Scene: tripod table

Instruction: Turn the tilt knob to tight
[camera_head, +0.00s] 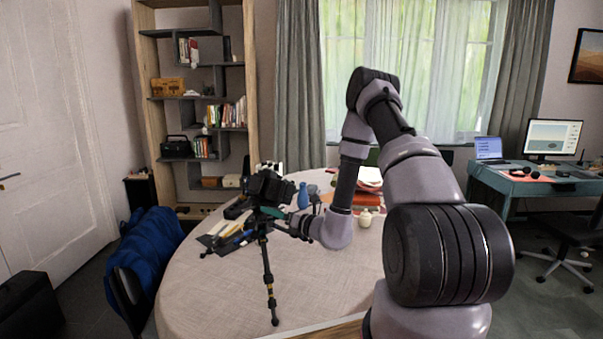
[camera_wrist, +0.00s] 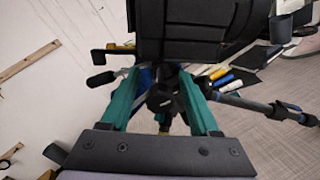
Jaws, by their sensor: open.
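A black camera (camera_head: 268,188) sits on top of a black tripod (camera_head: 268,275) on the round table. The camera body (camera_wrist: 195,35) fills the top of the wrist view. My gripper (camera_head: 282,217) reaches the tripod head from the right. In the wrist view its two teal fingers (camera_wrist: 160,78) are apart, one on each side of a dark knob-like part (camera_wrist: 163,98) under the camera. I cannot tell whether the fingers touch it, nor surely whether it is the tilt knob. A black handle (camera_wrist: 100,79) sticks out left of the fingers. No tightness marking is readable.
The round table (camera_head: 200,290) has flat items and tools (camera_head: 225,238) left of the tripod. A blue vase (camera_head: 303,196), a small cream bottle (camera_head: 365,217) and books (camera_head: 368,198) stand behind my forearm. A chair with a blue cover (camera_head: 150,250) is at left.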

